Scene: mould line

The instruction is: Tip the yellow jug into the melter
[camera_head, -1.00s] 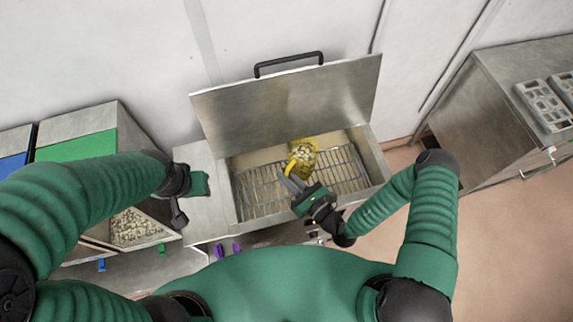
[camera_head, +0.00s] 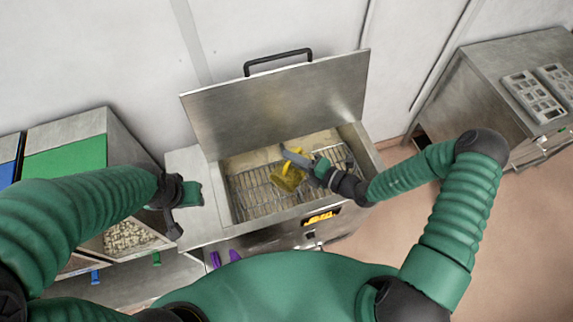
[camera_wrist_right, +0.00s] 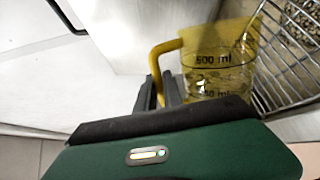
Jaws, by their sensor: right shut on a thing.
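The yellow see-through jug (camera_head: 287,178) is tipped over the wire grate of the open melter (camera_head: 240,214). My right gripper (camera_head: 296,157) is shut on its yellow handle. In the right wrist view the jug (camera_wrist_right: 218,65) shows printed volume marks and a few pale pieces inside; the right jaws (camera_wrist_right: 164,92) close around the handle (camera_wrist_right: 157,62). Pale pellets (camera_wrist_right: 303,20) show beyond the grate. How much is left in the jug is unclear. My left gripper (camera_head: 177,218) hangs left of the melter; its jaws are not clear.
The melter's lid (camera_head: 280,100) stands open at the back, with a black handle. Bins with a green lid (camera_head: 66,158) and pale pellets (camera_head: 128,237) are at the left. A steel table with moulds (camera_head: 532,98) stands at the right, with bare floor before it.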

